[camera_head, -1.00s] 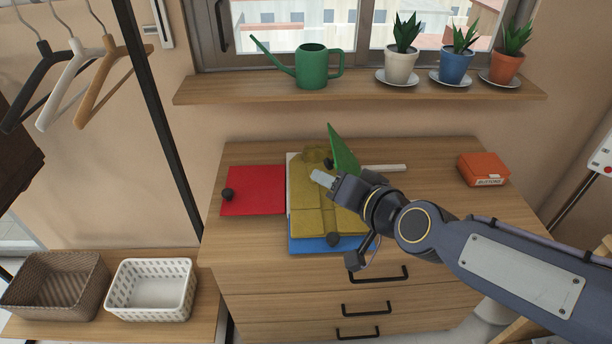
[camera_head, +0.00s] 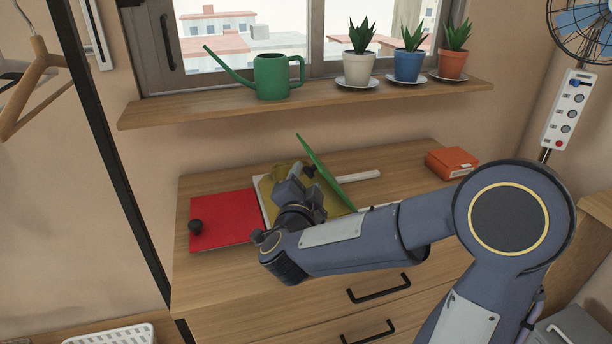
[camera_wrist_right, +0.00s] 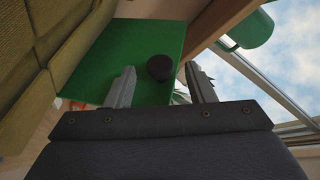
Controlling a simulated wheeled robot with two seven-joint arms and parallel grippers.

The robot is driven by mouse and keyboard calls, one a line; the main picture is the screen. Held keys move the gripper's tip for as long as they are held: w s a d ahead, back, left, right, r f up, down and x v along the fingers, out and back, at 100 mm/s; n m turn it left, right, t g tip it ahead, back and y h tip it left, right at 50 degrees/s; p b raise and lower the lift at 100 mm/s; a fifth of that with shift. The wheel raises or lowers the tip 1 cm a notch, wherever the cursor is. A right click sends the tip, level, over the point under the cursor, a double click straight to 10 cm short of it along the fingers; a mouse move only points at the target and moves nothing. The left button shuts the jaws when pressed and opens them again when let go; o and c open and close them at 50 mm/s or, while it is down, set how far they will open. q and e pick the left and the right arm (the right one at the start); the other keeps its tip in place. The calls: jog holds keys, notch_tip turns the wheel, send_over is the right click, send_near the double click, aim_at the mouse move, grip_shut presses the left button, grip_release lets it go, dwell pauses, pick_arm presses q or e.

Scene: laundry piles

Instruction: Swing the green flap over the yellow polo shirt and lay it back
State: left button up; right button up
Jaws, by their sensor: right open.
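The green flap (camera_head: 326,176) stands raised and tilted at the right side of the yellow polo shirt (camera_head: 268,185). The shirt lies on the folding board, partly hidden by my right arm. My right gripper (camera_head: 299,177) is over the shirt, on the flap's left side, by its black knob. In the right wrist view the gripper (camera_wrist_right: 160,88) is open, and the round black knob (camera_wrist_right: 160,67) on the green flap (camera_wrist_right: 115,50) shows between its fingers. I cannot tell if they touch it. The shirt (camera_wrist_right: 50,30) fills the left of that view. My left gripper is not in view.
The red flap (camera_head: 222,219) lies flat on the left with its black knob. An orange box (camera_head: 452,162) sits at the right of the dresser top (camera_head: 405,163). Above is a shelf (camera_head: 330,99) with a green watering can (camera_head: 272,77) and potted plants.

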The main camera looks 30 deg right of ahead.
aim_at(308, 173)
jog(key=shift+x, duration=1.85)
